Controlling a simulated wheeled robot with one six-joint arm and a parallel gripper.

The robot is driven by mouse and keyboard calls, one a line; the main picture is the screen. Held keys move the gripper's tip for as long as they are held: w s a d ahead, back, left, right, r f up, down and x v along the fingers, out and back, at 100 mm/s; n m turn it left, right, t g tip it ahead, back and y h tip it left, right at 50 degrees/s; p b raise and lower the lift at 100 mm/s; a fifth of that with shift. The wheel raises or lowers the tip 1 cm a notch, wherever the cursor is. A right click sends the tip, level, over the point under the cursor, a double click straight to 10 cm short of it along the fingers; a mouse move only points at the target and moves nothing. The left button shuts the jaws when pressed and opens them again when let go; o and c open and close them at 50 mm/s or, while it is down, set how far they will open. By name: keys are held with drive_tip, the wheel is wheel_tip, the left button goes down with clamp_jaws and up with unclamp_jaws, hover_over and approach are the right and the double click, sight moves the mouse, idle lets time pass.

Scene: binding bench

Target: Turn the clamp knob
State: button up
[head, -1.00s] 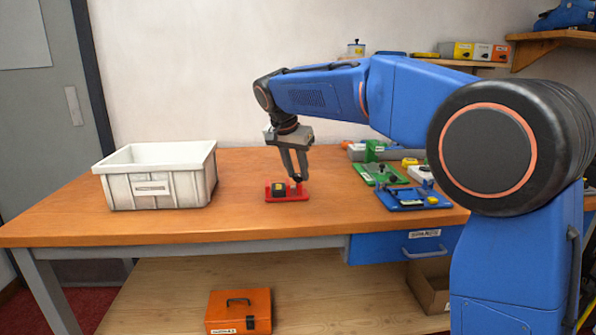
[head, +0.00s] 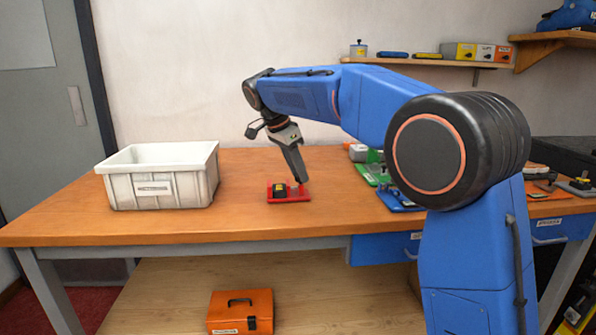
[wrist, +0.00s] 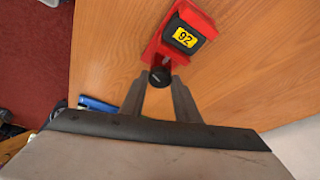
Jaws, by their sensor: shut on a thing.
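The clamp is a red base (head: 290,199) on the wooden bench with a black block (head: 279,190) bearing a yellow label. In the wrist view, the red base (wrist: 203,22) and the labelled block (wrist: 183,36) lie beyond my fingers. The black round clamp knob (wrist: 159,77) stands at the near end of the base, between my fingertips. My gripper (head: 302,178) points down at a slant over the right end of the base. It is shut on the knob, as the wrist view (wrist: 159,84) shows. In the head view the fingers mostly hide the knob.
A white bin (head: 160,190) stands on the bench to the left. Green (head: 366,173) and blue (head: 394,201) fixtures lie to the right, partly behind my arm. The bench (head: 235,215) around the clamp is clear. An orange box (head: 240,311) sits on the lower shelf.

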idle(0.3)
drive_tip(key=o, duration=1.1)
drive_tip(key=shift+c, duration=0.2)
drive_tip(key=shift+a, duration=0.1)
drive_tip(key=v, duration=1.7)
drive_tip(key=shift+r, duration=0.15)
